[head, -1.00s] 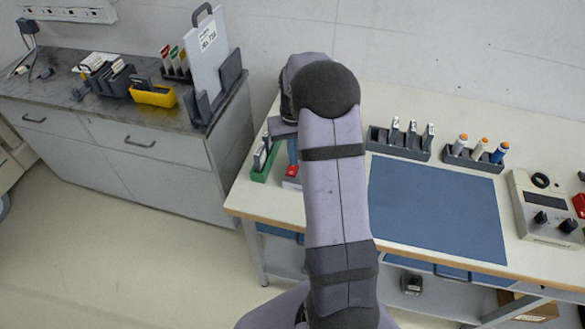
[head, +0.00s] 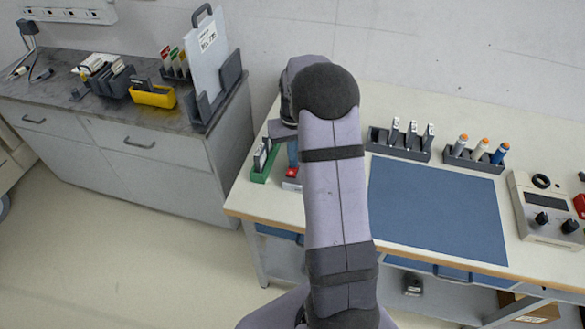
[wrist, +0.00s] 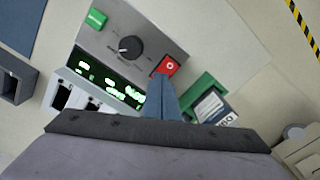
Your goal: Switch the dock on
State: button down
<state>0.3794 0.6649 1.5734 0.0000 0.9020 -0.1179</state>
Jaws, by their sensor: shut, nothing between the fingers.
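The dock (wrist: 90,47) is a grey unit in the wrist view. It has a black knob (wrist: 130,47), a green button (wrist: 96,18), a red switch (wrist: 167,66) with a white mark, and a dark display (wrist: 110,87) with lit green characters. My gripper (wrist: 160,78) is shut and empty, its blue fingertips at the lower edge of the red switch. I cannot tell whether they touch it. In the head view my arm hides most of the dock; only a red part (head: 291,172) and a bit of its body show at the bench's left end.
A green holder (wrist: 205,85) with a labelled item stands close beside the dock; it also shows in the head view (head: 260,174). Dark racks (head: 398,148) and a blue mat (head: 440,208) lie to the right. Another instrument (head: 548,222) stands at far right.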

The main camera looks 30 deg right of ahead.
notch_tip(320, 180, up, 7)
jog(key=p, duration=0.5)
jog(key=shift+f, duration=0.15)
dwell(0.5)
